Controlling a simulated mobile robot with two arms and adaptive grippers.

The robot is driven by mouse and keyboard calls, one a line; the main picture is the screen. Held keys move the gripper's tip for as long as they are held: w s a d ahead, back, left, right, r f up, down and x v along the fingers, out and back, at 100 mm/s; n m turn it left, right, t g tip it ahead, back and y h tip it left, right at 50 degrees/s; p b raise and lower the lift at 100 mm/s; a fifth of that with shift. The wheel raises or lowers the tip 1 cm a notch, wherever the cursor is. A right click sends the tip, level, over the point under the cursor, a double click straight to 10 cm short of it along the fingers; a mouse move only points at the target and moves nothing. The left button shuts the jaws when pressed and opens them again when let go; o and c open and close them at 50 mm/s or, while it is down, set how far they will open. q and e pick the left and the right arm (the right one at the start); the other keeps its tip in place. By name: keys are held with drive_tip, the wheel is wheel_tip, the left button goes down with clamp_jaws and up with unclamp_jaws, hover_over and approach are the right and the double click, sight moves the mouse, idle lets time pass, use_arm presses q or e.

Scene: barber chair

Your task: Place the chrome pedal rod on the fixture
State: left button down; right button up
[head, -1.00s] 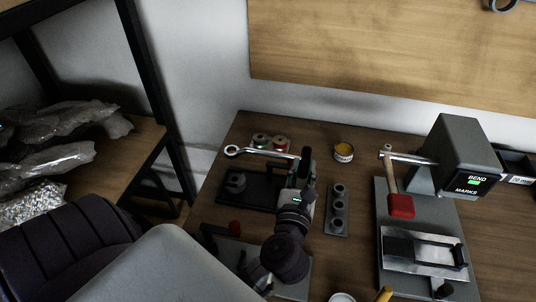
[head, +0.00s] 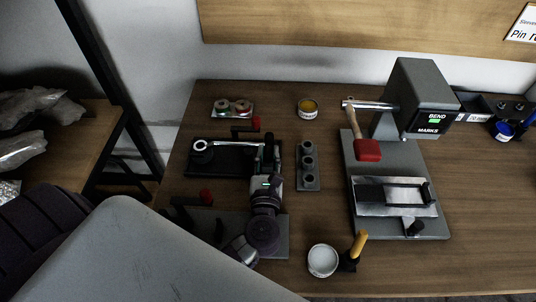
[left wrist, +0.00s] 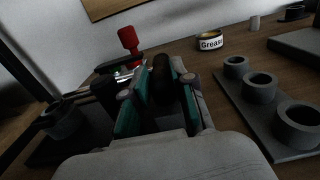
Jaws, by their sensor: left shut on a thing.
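The chrome pedal rod (head: 232,143) lies nearly level over the black fixture (head: 232,170) in the head view. Its ring end is over the fixture's round post at the left; whether it is seated around the post I cannot tell. My left gripper (head: 267,150) is shut on the rod's right end. In the left wrist view, my left gripper (left wrist: 158,88) has its teal fingers around a dark end piece, and a short chrome part shows beyond them. My right gripper is not in view.
A grey holder with several cups (head: 308,166) stands close right of the gripper. The grease tin (head: 307,108) is behind it. The bending machine (head: 420,95) and its red-headed mallet (head: 367,150) are farther right. A white tin (head: 322,260) stands in front.

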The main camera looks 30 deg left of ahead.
use_arm(q)
drive_tip(key=c, duration=1.2)
unclamp_jaws()
drive_tip(key=shift+f, duration=0.1)
drive_tip(key=shift+s, duration=0.15)
drive_tip(key=b+v, duration=0.2)
drive_tip(key=v, duration=0.8)
drive_tip(key=shift+s+d+b, duration=0.2)
drive_tip(key=shift+s+b, duration=0.1)
drive_tip(key=shift+b, duration=0.05)
drive_tip(key=shift+s+d, duration=0.25)
drive_tip(key=shift+s, duration=0.3)
